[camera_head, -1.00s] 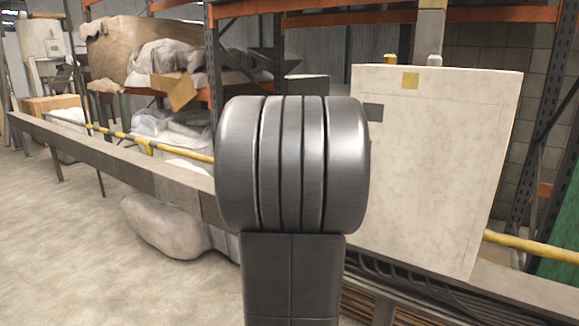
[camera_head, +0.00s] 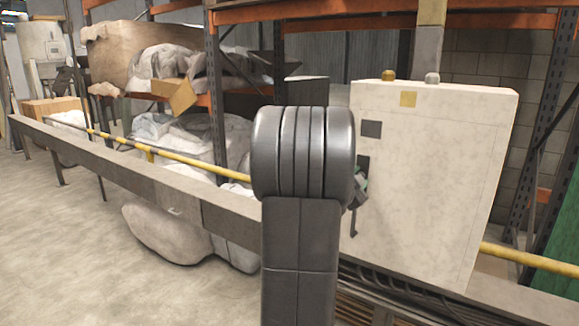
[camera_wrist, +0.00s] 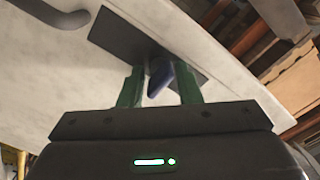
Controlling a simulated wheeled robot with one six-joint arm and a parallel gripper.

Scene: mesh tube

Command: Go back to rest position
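My gripper (camera_wrist: 158,84) has two green fingers, spread apart in the wrist view. A blue-grey knob (camera_wrist: 160,76) on a dark plate (camera_wrist: 128,36) shows between and just beyond them. I see a gap beside the knob, so the fingers do not look closed on it; whether one touches it I cannot tell. In the head view, my gripper (camera_head: 360,190) is small and partly hidden behind my arm, close to the left part of the pale cabinet (camera_head: 440,180).
A dark handle (camera_head: 354,222) is on the cabinet, left of its middle. A metal beam (camera_head: 130,176) and a yellow rail (camera_head: 190,160) run across the scene. Shelving with wrapped bundles (camera_head: 175,72) stands behind. Open concrete floor (camera_head: 60,250) lies at left.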

